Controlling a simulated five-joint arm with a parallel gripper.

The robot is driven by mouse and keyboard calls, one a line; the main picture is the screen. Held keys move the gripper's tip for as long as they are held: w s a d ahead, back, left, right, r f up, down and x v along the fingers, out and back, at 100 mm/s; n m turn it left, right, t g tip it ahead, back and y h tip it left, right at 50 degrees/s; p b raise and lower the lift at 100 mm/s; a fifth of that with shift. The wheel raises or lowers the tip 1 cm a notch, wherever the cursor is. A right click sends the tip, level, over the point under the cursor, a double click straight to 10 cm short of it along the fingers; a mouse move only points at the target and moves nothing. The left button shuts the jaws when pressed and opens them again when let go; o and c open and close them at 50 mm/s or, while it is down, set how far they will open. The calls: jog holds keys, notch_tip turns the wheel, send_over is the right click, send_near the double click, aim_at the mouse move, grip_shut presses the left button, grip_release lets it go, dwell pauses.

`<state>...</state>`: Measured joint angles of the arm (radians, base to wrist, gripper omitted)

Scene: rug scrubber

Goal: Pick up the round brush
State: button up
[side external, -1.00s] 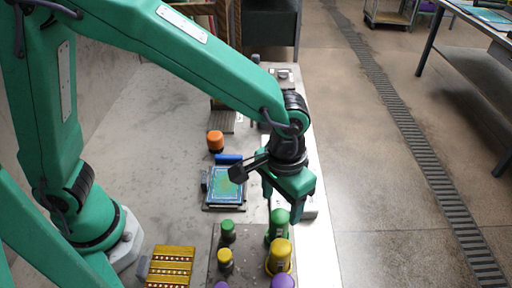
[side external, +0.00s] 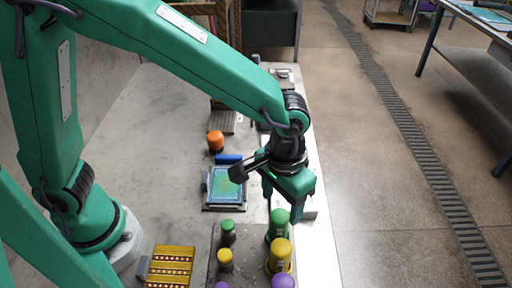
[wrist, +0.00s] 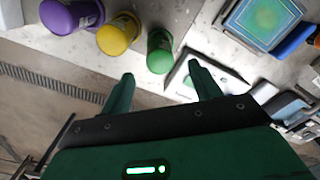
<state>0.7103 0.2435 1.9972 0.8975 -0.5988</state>
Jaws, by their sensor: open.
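A squat round piece with an orange top and a dark lower part (side external: 215,141) stands on the bench behind the small rug in the side view. It looks like the round brush, but its bristles are too small to make out. It does not show clearly in the wrist view. My gripper (side external: 284,202) is open and empty, pointing down over the bench's right edge, to the right of and nearer than the orange piece. In the wrist view my two fingers (wrist: 160,82) are spread with nothing between them.
A blue-green patterned rug (side external: 226,185) lies in a frame, with a blue bar (side external: 229,158) behind it. Green (side external: 279,219), yellow (side external: 280,253) and purple (side external: 283,282) canisters stand near my gripper. A yellow rack (side external: 170,266) sits front left.

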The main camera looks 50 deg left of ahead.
jog(key=shift+o, duration=0.9)
jog(key=shift+w+a, duration=0.15)
jog(key=shift+a, duration=0.05)
jog(key=shift+n, duration=0.5)
jog(key=w+a+f, duration=0.1)
jog(key=w+a, duration=0.2)
jog(key=a, duration=0.4)
jog(key=w+a+f, duration=0.1)
jog(key=w+a, duration=0.2)
jog(key=a, duration=0.5)
jog(key=w+a+f, duration=0.1)
jog(key=w+a, duration=0.2)
jog(key=a, duration=0.5)
jog(key=shift+w+a, duration=0.1)
jog(key=shift+w, duration=0.1)
send_over(215, 134)
jog(key=shift+f, duration=4.45)
